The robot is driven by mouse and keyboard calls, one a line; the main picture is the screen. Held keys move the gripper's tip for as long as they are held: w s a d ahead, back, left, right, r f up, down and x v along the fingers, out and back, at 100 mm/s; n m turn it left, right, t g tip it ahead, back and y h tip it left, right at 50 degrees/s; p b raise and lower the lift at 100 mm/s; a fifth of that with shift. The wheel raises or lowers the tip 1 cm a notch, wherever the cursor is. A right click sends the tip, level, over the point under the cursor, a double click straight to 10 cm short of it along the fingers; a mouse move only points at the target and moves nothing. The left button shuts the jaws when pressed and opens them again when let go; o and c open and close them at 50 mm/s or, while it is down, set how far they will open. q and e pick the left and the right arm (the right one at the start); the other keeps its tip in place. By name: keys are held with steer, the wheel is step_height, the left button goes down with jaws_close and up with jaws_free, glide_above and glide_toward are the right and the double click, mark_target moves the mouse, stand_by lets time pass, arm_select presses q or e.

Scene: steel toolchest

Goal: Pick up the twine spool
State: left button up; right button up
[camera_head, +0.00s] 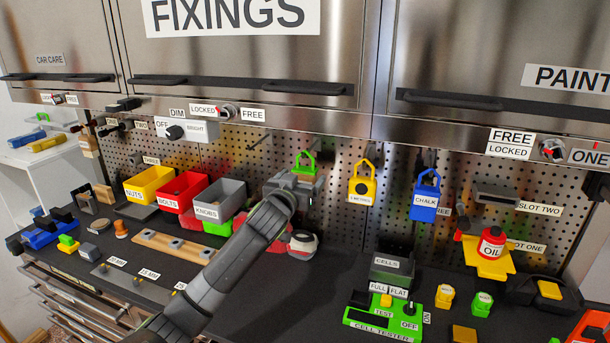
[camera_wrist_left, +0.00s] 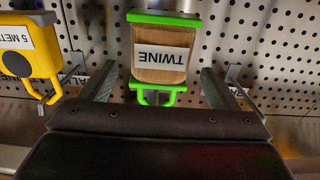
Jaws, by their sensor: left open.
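The twine spool (camera_wrist_left: 160,52) has a wooden body with a white TWINE label, which reads upside down in the left wrist view, and green ends with a green handle. It is at the perforated back panel. In the head view only its green top (camera_head: 304,163) shows above my left gripper (camera_head: 294,184); the rest is hidden. In the left wrist view my left gripper (camera_wrist_left: 158,80) is open, with one finger on each side of the spool and a visible gap to each. My right gripper is not seen.
A yellow tape measure (camera_head: 362,185) hangs just right of the spool, then a blue chalk reel (camera_head: 425,196). Bins of nuts, bolts and knobs (camera_head: 222,200) stand at left. A green cell tester (camera_head: 385,313) and an oil can (camera_head: 491,243) are at right.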

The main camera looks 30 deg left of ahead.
mark_target(303, 178)
arm_select(q)
steer(key=shift+p+x, duration=0.4)
steer(key=shift+x, duration=1.15)
steer(key=shift+d, duration=0.1)
steer(key=c, duration=1.1)
